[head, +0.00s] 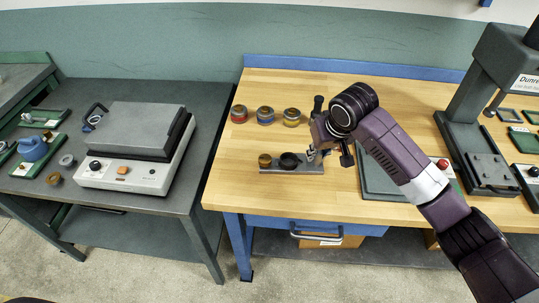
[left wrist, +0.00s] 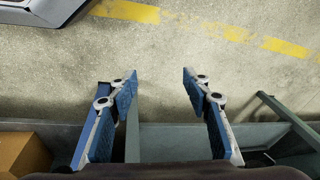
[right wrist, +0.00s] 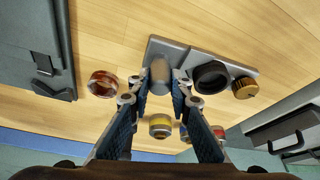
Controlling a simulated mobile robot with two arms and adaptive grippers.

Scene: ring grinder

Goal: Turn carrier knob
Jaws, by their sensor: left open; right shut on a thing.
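A grey metal plate (head: 312,168) lies on the wooden bench. It carries a brass ridged knob (head: 265,160) at its left end and a black ring-shaped part (head: 290,160) beside it. My right gripper (head: 314,154) is at the plate's right end. In the right wrist view, my right gripper (right wrist: 162,80) is shut on a grey-brown cylinder (right wrist: 160,70) at one end of the plate, apart from the black part (right wrist: 211,77) and the brass knob (right wrist: 244,88). I cannot tell which part is the carrier knob. My left gripper (left wrist: 160,85) is open and empty above the floor.
Red (head: 239,114), blue (head: 265,115) and yellow (head: 292,117) banded jars stand behind the plate. An amber jar (right wrist: 102,84) stands on the other side of my gripper. A dark press (head: 470,120) stands right; a grey machine (head: 138,140) stands on the left table.

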